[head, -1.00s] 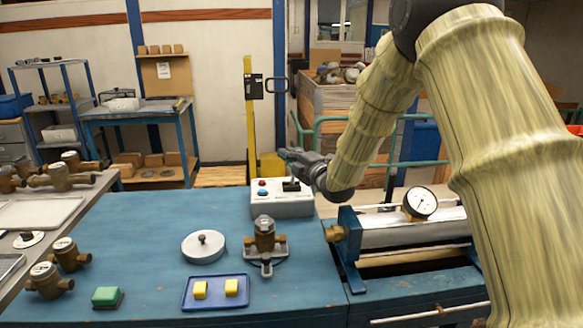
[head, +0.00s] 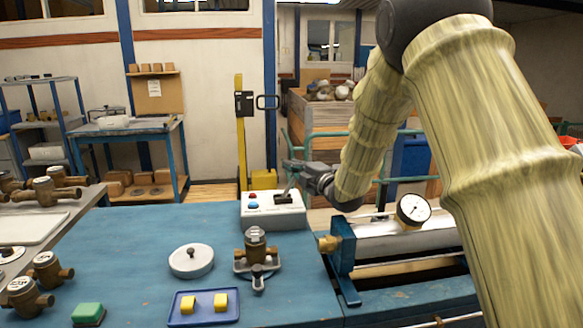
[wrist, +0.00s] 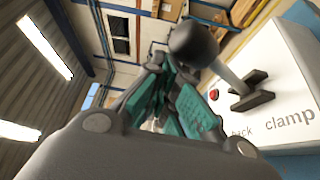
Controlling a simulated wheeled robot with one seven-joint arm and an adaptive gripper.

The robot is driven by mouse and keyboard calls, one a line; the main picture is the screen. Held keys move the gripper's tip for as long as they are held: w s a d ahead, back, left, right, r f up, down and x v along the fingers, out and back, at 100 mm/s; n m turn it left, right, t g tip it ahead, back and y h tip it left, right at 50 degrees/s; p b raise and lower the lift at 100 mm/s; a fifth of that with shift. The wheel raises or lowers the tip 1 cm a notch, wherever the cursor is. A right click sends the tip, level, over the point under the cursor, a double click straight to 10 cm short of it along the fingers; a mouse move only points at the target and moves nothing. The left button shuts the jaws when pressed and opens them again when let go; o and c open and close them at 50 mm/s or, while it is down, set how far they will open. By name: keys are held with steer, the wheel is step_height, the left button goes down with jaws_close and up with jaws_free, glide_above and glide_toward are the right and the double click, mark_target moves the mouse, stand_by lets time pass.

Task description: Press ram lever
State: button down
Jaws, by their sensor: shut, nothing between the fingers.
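The ram lever (head: 291,183) stands on the pale control box (head: 262,215) at the back of the blue bench. In the wrist view its round black knob (wrist: 193,43) and grey stem (wrist: 228,72) rise at a slant from a dark slotted base beside the word "clamp". My gripper (head: 287,164) is at the lever's top in the head view. In the wrist view my gripper (wrist: 172,78), with teal finger pads, is shut and empty. The knob is right beside the fingertips; I cannot tell whether they touch.
The box has a red button (head: 253,196) and a blue button. A brass meter (head: 255,247), a round white lid (head: 191,261) and a blue tray (head: 176,315) with yellow blocks stand in front. A gauge (head: 413,210) sits on the cylinder rig at right.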

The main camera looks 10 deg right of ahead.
steer(key=shift+d, duration=0.3)
steer(key=s+b, duration=0.1)
steer(key=s, duration=0.8)
steer(key=shift+s+a+f+b, duration=0.2)
steer(key=shift+s+f+b, duration=0.05)
steer(key=shift+b, duration=0.15)
